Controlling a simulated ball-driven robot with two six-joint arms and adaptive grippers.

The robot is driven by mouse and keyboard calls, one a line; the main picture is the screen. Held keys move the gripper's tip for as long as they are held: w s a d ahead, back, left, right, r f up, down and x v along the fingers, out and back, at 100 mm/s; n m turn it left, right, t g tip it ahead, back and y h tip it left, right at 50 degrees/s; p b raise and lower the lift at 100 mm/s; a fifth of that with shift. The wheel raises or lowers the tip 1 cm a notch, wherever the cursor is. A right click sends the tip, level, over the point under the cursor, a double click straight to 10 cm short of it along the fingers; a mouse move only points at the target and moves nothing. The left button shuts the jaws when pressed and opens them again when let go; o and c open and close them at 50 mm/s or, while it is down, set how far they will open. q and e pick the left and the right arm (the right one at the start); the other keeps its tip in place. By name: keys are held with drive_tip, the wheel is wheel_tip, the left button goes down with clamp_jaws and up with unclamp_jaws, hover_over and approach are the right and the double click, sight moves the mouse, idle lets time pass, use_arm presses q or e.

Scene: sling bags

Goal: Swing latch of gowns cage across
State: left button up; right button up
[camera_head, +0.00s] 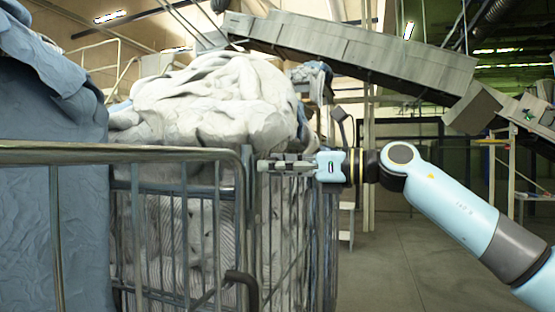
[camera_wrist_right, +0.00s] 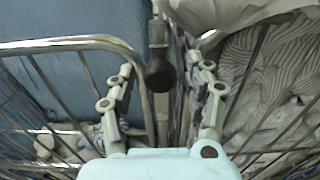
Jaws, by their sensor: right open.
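The gowns cage (camera_head: 183,230) is a grey metal-barred cage heaped with pale grey-white cloth (camera_head: 205,105). My right gripper (camera_head: 262,165) reaches in from the right, level with the cage's upper rail, by its corner post. In the right wrist view, my right gripper (camera_wrist_right: 160,72) is open, its two fingers spread apart. A dark, round-ended lever (camera_wrist_right: 160,70), which looks like the latch, lies between the fingers. I cannot tell whether either finger touches it. In the head view the latch is hard to make out behind the gripper and bars. My left gripper is not in view.
A blue-grey cloth load (camera_head: 50,190) stands at the left behind a rail (camera_head: 110,152). A dark bent bar (camera_head: 240,277) shows low at the front. A conveyor (camera_head: 350,50) runs overhead at the back. The floor (camera_head: 390,265) right of the cage is clear.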

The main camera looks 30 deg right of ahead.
clamp_jaws()
idle(0.3)
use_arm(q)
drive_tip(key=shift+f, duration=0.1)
